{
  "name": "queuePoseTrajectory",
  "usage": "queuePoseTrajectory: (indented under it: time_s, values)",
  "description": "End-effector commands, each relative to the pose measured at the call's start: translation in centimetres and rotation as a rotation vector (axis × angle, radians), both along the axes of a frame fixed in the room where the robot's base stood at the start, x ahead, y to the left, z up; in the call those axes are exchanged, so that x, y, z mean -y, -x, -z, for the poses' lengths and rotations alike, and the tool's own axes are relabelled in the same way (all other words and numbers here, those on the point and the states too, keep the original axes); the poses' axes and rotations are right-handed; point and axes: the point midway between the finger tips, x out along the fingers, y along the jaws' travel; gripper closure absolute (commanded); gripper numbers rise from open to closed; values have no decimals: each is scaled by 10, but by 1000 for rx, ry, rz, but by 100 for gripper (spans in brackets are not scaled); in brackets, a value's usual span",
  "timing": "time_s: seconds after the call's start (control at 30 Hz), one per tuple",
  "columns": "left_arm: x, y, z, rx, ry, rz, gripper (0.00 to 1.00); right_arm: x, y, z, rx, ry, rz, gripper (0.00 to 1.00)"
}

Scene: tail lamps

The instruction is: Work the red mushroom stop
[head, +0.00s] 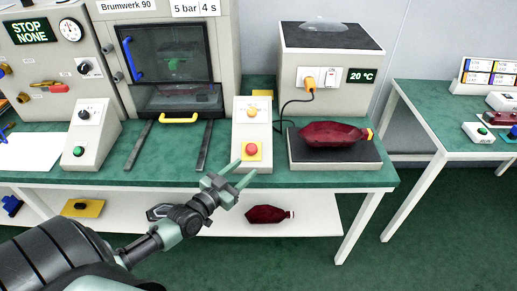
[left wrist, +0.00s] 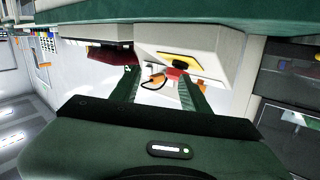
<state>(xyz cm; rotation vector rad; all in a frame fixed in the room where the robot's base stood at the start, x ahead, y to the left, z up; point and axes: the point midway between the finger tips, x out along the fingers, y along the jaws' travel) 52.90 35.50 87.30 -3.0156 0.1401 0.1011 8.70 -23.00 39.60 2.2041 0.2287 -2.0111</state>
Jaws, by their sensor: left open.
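The red mushroom stop (head: 250,149) is a round red button on a yellow plate (head: 257,156), low on the sloped front of a pale console (head: 262,130). My left gripper (head: 245,166) is open and empty, just in front of and below the button, with its fingers pointing towards the console. In the left wrist view the red stop (left wrist: 173,73) shows near the tip of the right-hand finger, partly covered by it, with the yellow plate (left wrist: 185,62) behind. I cannot tell whether a finger touches it. My right gripper is not in view.
Above the stop is an orange-yellow button (head: 252,111). A red lamp (head: 333,134) lies on a black pad to the right. A test chamber with a yellow handle (head: 178,121) and dark rails stand left. Another console has a green button (head: 79,151). A second red lamp (head: 268,214) lies on the lower shelf.

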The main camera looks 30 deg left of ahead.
Motion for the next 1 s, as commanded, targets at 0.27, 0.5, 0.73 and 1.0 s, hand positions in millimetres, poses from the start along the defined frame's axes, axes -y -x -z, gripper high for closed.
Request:
queuePoseTrajectory:
  time_s: [0.27,0.5,0.73,1.0]
  values:
    - [-25,-17,-17,77,-6,-50,54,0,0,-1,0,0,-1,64]
    - [-24,-56,-17,76,-8,-49,54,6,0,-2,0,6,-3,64]
    - [-22,-80,-16,74,-7,-48,54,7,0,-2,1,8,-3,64]
    - [-22,-84,-15,72,-7,-47,54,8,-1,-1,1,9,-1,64]
